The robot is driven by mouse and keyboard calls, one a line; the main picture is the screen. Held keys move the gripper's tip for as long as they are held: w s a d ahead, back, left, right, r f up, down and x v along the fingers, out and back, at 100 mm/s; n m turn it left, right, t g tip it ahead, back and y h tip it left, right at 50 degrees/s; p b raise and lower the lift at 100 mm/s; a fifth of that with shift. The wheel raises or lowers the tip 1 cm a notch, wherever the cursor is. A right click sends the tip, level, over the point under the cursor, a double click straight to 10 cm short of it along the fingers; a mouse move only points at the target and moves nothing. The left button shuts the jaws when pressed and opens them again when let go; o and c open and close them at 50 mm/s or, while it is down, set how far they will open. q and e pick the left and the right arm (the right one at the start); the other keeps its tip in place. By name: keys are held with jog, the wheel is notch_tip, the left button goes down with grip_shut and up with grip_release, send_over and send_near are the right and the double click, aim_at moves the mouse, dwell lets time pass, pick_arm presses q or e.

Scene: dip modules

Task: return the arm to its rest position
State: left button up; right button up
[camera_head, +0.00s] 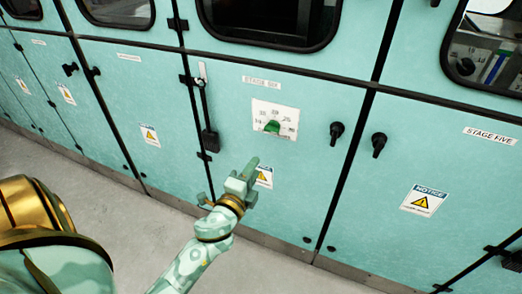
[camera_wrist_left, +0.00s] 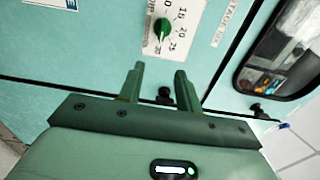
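My left gripper (camera_head: 245,172) is in front of the teal cabinet wall, below the green dial knob (camera_head: 272,127) in the head view. In the left wrist view the two fingers of my left gripper (camera_wrist_left: 159,72) stand apart with nothing between them, so it is open and empty. The knob (camera_wrist_left: 162,28) sits on a white numbered plate beyond the fingertips and apart from them. My left forearm comes up from the bottom of the head view. My right gripper is not in view.
Black door handles (camera_head: 336,132) stick out of the cabinet doors, and a black latch box (camera_head: 210,140) hangs left of the dial. A warning label (camera_head: 264,176) is partly behind my gripper. Grey floor (camera_head: 150,215) lies clear before the cabinets.

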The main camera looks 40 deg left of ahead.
pick_arm(q)
jog(key=s+d+f+n+g+h, duration=0.1)
jog(key=s+d+f+n+g, duration=0.2)
jog(key=f, duration=0.7)
jog(key=s+d+f+n+g+h, duration=0.1)
jog(key=s+f+n+g, duration=0.15)
jog(key=s+f, duration=0.6)
jog(key=s+d+f+n+g+h, duration=0.1)
jog(key=s+d+f+n+g, duration=0.15)
jog(key=f, duration=0.95)
jog(key=s+f+n+g, duration=0.1)
jog(key=s+f+g, duration=0.2)
jog(key=s, duration=0.8)
jog(key=s+f+n+g+p, duration=0.1)
jog(key=s+f+g, duration=0.2)
jog(key=s, duration=0.9)
jog(key=s+d+f+n+g+h+p, duration=0.1)
jog(key=s+f+g, duration=0.2)
jog(key=s+f, duration=0.4)
jog(key=s, duration=0.4)
jog(key=shift+s+n+g, duration=0.15)
jog(key=shift+n+g, duration=0.15)
